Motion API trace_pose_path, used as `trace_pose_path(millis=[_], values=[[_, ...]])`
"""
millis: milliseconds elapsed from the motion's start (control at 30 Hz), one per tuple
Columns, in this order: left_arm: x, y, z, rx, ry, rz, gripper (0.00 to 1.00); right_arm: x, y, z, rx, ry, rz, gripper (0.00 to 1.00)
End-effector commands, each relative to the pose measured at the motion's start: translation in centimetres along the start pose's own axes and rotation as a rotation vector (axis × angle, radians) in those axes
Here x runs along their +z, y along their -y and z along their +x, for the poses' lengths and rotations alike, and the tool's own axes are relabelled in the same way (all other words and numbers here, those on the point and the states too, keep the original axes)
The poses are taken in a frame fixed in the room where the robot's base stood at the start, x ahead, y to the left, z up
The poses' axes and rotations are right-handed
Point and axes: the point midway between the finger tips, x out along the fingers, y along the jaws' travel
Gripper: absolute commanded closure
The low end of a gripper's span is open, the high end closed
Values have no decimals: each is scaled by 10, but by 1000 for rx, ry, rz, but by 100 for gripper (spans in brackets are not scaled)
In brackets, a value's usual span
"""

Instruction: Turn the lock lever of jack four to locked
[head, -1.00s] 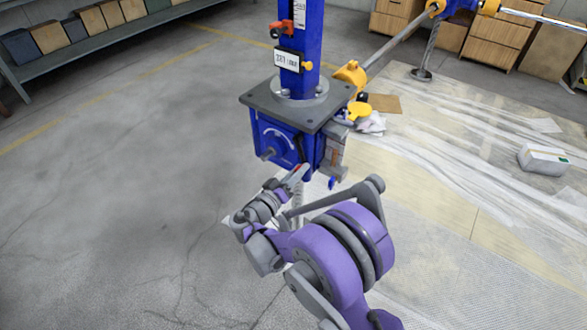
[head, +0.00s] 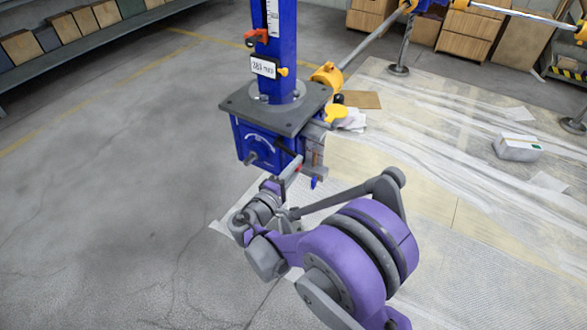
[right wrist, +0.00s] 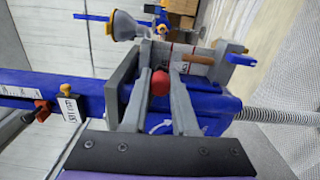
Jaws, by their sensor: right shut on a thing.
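The jack (head: 273,45) has a blue column, a grey square plate (head: 262,103) and a blue gear housing (head: 250,140) with a curved white marking. In the head view, my right gripper (head: 292,172) reaches the housing's lower right side from below. In the right wrist view, my right gripper (right wrist: 161,88) has its two grey fingers on either side of a red knob (right wrist: 160,82), apparently the lock lever's end, and is shut on it. Most of the lever is hidden, and I cannot read a jack number. My left gripper is out of view.
A yellow coupling and grey shaft (head: 372,46) run from the jack to the upper right. A white box (head: 517,147) lies on the plastic sheeting at the right. A shelf with boxes (head: 75,40) stands at the upper left. The floor at left is clear.

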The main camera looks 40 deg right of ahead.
Motion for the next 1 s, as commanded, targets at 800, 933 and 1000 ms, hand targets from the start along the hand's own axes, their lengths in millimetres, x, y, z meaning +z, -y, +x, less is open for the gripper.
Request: trace_pose_path(millis=[800, 933, 1000], values=[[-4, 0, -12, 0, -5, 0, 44, 4, -23, 0, -1, -1, -290, 100], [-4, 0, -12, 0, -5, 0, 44, 4, -24, 0, 0, -1, -290, 100], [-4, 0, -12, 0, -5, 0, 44, 4, -24, 0, 0, -1, -290, 100]])
